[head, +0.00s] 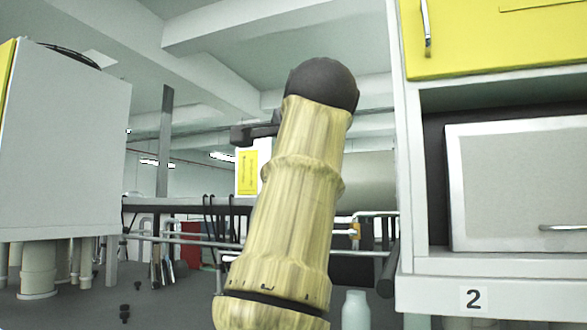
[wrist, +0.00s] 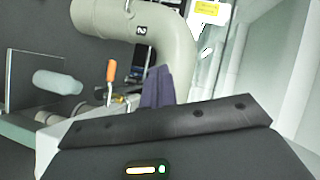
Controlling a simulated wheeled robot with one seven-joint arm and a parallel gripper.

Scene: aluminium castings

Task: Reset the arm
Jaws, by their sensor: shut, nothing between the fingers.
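My arm, in a pale wood-like casing with a dark rounded joint on top, stands raised in the middle of the head view and leans slightly right. My gripper (wrist: 158,86) shows in the wrist view as dark fingers close together beyond the black wrist housing. They are shut with nothing between them. In the head view only a dark part at the arm's upper left shows, and the arm hides the rest.
A white cabinet (head: 60,150) stands at left. A shelf unit with a yellow door (head: 490,35) and a grey-fronted box (head: 520,190) stands close at right. A pale bottle (head: 356,310) is low beside the arm. A thick curved pipe (wrist: 165,25) and orange-handled tool (wrist: 111,71) show in the wrist view.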

